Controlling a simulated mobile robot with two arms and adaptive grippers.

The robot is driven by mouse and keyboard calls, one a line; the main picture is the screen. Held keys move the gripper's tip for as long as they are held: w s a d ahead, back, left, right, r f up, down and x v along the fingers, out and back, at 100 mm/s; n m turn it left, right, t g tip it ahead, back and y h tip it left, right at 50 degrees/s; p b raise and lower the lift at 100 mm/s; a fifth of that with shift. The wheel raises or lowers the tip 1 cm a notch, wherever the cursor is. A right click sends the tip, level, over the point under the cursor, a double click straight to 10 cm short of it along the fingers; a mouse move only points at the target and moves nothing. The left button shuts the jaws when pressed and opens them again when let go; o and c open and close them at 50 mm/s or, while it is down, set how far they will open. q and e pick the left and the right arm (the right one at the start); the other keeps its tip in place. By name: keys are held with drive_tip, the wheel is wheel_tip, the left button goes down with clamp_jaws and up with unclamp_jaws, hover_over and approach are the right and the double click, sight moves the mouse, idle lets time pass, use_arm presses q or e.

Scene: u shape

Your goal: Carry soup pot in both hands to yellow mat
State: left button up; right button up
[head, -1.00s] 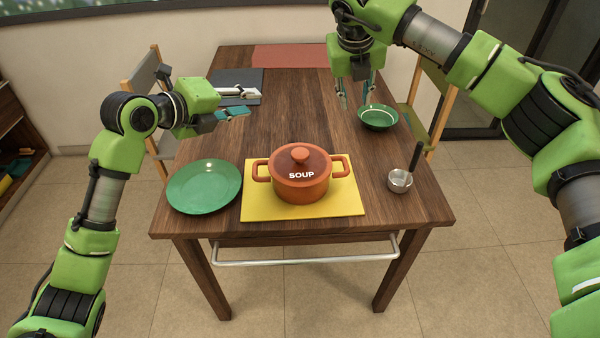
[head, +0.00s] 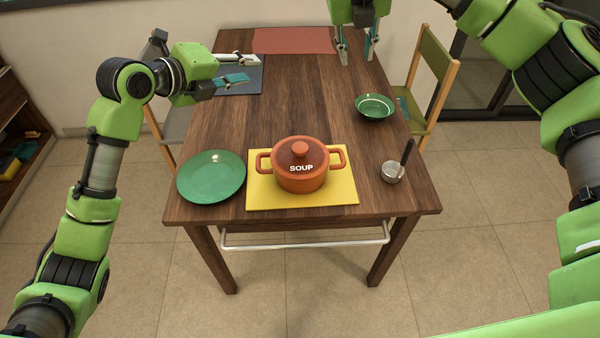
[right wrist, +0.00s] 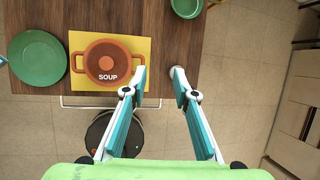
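The orange soup pot (head: 300,178), lid on and marked SOUP, stands upright on the yellow mat (head: 262,200) at the table's near edge. The pot (right wrist: 107,66) and the mat (right wrist: 144,46) also show in the right wrist view. My left gripper (head: 240,68) is above the left side of the table, apart from the pot; its fingers look spread. My right gripper (head: 357,50) is high over the far right of the table in the head view. In the right wrist view its two fingers (right wrist: 155,78) are apart with nothing between them.
A green plate (head: 212,180) lies left of the mat. A metal ladle (head: 393,171) and a green bowl (head: 375,107) are to the right. A red mat (head: 293,40) and a grey mat (head: 243,80) lie farther back. Chairs stand at both sides. The table's middle is clear.

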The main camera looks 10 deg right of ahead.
drive_tip(key=v, duration=0.7)
drive_tip(key=shift+s+f, duration=0.1)
drive_tip(key=shift+f, duration=0.05)
